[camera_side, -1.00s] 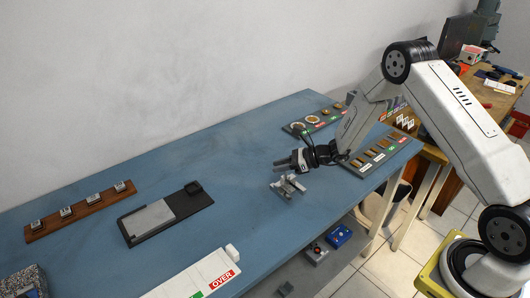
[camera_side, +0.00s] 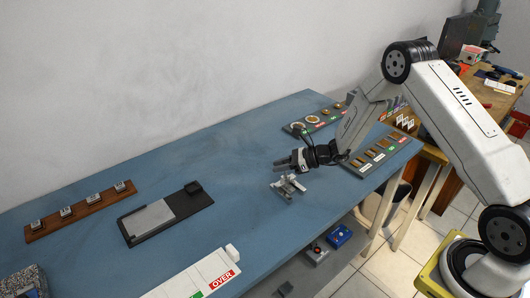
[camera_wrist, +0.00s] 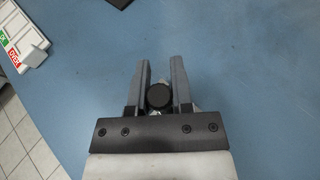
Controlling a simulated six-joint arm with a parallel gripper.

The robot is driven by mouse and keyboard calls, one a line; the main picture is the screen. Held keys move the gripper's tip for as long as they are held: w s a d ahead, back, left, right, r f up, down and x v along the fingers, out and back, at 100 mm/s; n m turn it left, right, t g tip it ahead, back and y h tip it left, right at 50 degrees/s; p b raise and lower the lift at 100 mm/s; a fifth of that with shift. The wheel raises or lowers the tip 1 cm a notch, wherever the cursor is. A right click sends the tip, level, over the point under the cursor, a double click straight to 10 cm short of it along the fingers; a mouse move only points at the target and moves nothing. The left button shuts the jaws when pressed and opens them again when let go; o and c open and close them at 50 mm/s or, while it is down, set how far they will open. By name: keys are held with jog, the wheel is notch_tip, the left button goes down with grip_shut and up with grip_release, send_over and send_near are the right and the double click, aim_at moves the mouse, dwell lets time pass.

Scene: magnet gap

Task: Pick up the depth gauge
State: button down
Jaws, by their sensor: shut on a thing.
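My gripper (camera_side: 284,162) is low over the blue table near its front edge, its fingers pointing left. In the wrist view my gripper (camera_wrist: 160,65) has its two grey fingers on either side of a round black cap, which I take as the top of the depth gauge (camera_wrist: 159,95). The fingers are shut on it, and small pale parts show around the cap. In the side view a grey metal piece with short arms (camera_side: 288,188) shows just below the fingers. I cannot tell whether it is the gauge's lower part or a separate stand, or whether it touches the table.
A black plate with a grey slab (camera_side: 160,217) and a wooden strip with several small blocks (camera_side: 82,211) lie left. A white tray marked OVER (camera_side: 195,276) is at the front. Labelled trays (camera_side: 376,153) lie right, near my arm. The table's middle is clear.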

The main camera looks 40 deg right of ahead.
jog(key=shift+r, duration=0.1)
jog(key=s+r, duration=1.2)
jog(key=s, duration=0.2)
jog(key=shift+a+r, duration=0.25)
jog(key=shift+r, duration=0.15)
dwell(0.5)
send_over(283, 178)
notch_tip(283, 178, down, 7)
jog(key=shift+r, duration=0.15)
jog(key=shift+f, duration=0.2)
dwell(0.5)
jog(key=shift+s+f, duration=0.1)
jog(key=shift+f, duration=2.5)
jog(key=shift+f, duration=0.2)
